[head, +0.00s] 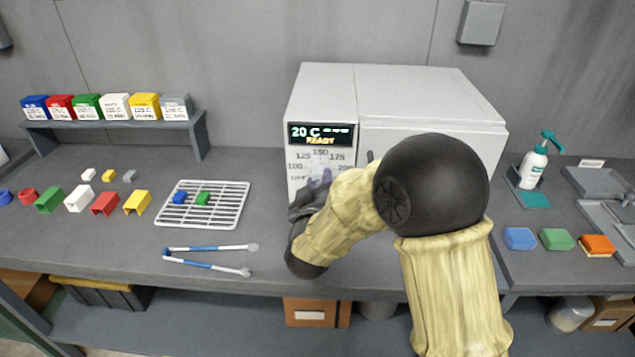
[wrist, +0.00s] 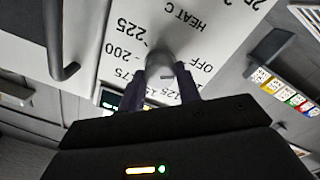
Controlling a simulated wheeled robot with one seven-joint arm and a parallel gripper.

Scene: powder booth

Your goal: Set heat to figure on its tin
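The oven (head: 430,110) is a white box with a display (head: 326,134) reading "20 C ---" and "READY". Its panel has a dial with OFF, 100, 125, 150, 175, 200 and 225. The grey HEAT C knob (wrist: 160,64) shows in the wrist view; my arm mostly hides it in the head view. My gripper (wrist: 165,86) is at the dial, its dark fingers apart on either side of the knob; I see no clear contact. Labelled tins, including a white tin (head: 115,106) and a yellow tin (head: 145,106), stand on a shelf; their figures are too small to read surely.
A wire rack (head: 204,223) holds a blue and a green piece. Coloured channel pieces, such as the red one (head: 105,204), and blue-handled tongs (head: 207,249) lie on the bench. A pump bottle (head: 533,166) and coloured pads stand right. A dark handle (wrist: 65,70) is near my gripper.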

